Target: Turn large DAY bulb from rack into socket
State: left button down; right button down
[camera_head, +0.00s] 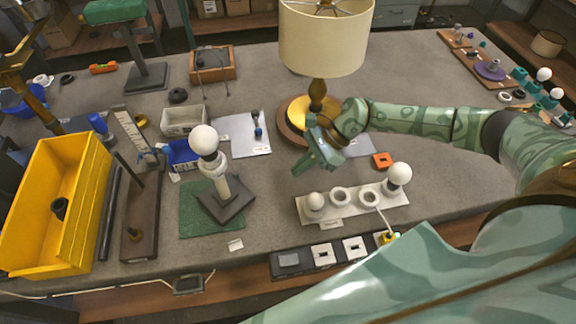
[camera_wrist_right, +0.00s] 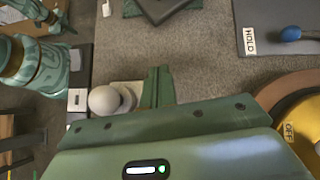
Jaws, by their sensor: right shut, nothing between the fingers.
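A white rack (camera_head: 352,213) lies right of the middle of the head view. It holds a large round white bulb (camera_head: 398,174) at its right end and a smaller bulb (camera_head: 316,201) at its left end, with two empty rings between. A socket post (camera_head: 222,186) stands on a dark square base, with a round white bulb (camera_head: 204,140) on top. My right gripper (camera_head: 304,167) is shut and empty, above the table behind the rack's left end. Its fingers (camera_wrist_right: 158,86) show in the right wrist view, beside a white bulb (camera_wrist_right: 104,100).
A shaded lamp (camera_head: 322,42) stands close behind my right gripper. A green mat (camera_head: 195,222) lies under the socket base. A yellow bin (camera_head: 85,205) is at the left. Switch plates (camera_head: 322,254) line the front edge. Grey table is clear between post and rack.

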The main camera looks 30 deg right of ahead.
aim_at(244, 199)
jog(key=x, duration=0.7)
jog(key=shift+a+f, duration=0.2)
jog(key=shift+f, duration=0.05)
jog(key=a, duration=0.3)
jog(key=shift+w+a+p, duration=0.2)
jog(key=shift+w+p, duration=0.05)
jog(key=shift+p, duration=0.05)
jog(key=shift+a+f, duration=0.1)
jog(key=shift+a, duration=0.35)
jog(key=a, duration=0.4)
jog(key=shift+w+a, duration=0.35)
jog(key=shift+a, duration=0.05)
jog(key=shift+d, duration=0.15)
